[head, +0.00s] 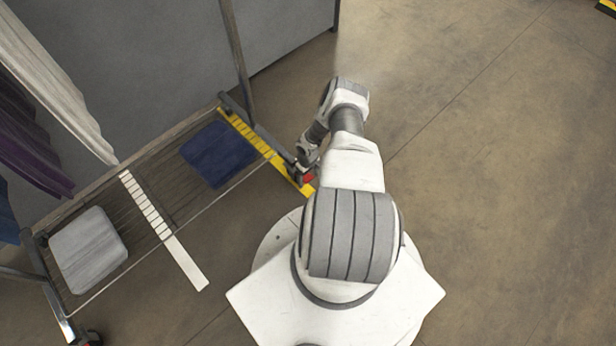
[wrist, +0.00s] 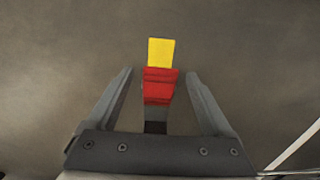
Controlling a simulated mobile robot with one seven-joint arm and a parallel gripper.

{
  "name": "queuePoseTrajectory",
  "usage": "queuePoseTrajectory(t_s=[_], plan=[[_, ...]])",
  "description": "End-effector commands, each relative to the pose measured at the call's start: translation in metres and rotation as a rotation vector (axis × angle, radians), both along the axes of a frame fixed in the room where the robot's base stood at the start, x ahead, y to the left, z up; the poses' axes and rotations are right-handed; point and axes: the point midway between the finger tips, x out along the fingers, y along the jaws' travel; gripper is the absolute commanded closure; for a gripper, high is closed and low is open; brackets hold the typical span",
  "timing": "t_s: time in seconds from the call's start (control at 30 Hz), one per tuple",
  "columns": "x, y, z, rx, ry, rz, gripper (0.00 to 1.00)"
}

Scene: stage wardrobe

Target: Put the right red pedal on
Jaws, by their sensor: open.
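The right red pedal (head: 309,178) is at the lower right corner of the wheeled clothes rack, by the end of a yellow strip (head: 240,125). In the wrist view the red pedal (wrist: 159,86) lies between the two fingers, with a gap on each side. A yellow piece (wrist: 161,53) shows just beyond it and a dark part shows on its near side. My gripper (wrist: 158,78) is open and straddles the pedal without visible contact. In the head view my gripper (head: 304,163) is low beside the rack corner and partly hides the wheel there.
The rack's wire shelf (head: 160,215) holds a blue folded cloth (head: 218,153) and a grey one (head: 88,248). A white marked strip (head: 185,262) crosses it. Clothes hang at the left. A grey panel stands behind. The floor (head: 500,180) to the right is clear.

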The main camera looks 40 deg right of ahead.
Motion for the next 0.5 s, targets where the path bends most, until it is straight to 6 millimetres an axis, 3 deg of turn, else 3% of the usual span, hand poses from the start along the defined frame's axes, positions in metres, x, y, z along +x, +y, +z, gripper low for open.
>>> queuePoseTrajectory(t_s=[0.07, 0.5], plan=[[-0.0001, 0.0001, 0.0002, 0.0, 0.0, 0.0, 0.15], [-0.0001, 0.0003, 0.0003, 0.001, 0.0, -0.001, 0.92]])
